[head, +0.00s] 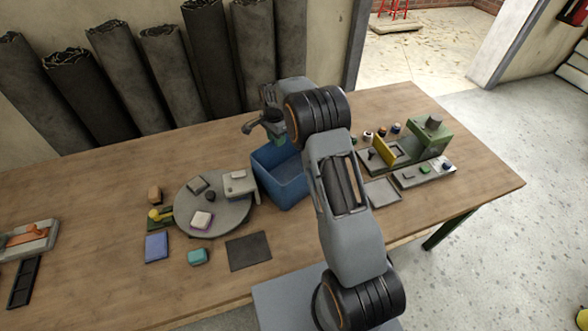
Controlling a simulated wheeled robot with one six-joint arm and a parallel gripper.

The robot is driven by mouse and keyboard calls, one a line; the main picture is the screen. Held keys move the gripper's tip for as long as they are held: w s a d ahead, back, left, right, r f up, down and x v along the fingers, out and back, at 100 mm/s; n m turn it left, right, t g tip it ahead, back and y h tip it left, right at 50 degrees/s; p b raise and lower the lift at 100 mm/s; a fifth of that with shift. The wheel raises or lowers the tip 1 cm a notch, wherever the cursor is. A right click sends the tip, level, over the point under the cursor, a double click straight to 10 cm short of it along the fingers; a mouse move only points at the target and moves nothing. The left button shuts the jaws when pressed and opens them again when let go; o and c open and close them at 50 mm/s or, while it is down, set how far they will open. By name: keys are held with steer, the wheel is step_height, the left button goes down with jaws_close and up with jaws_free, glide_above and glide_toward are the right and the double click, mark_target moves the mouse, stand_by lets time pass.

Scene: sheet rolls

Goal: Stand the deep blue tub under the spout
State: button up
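A large open blue tub (283,187) stands upright on the workbench in the middle, partly covered by my arm. Smaller lidded pots stand at the back right; one (396,128) looks blue-topped. I cannot tell for sure which is the deep blue tub. My arm reaches over the tub's right side.
A round grey board (213,225) with small blocks lies left of the tub. A dark mat (248,251) lies in front. A green machine (432,134) with a yellow plate stands right, beside a grey pad (382,194). Dark sheet rolls (165,75) lean behind the bench.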

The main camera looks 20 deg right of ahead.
steer(key=shift+f, duration=1.35)
jaws_close()
steer(key=shift+r, duration=0.1)
stand_by(0.3)
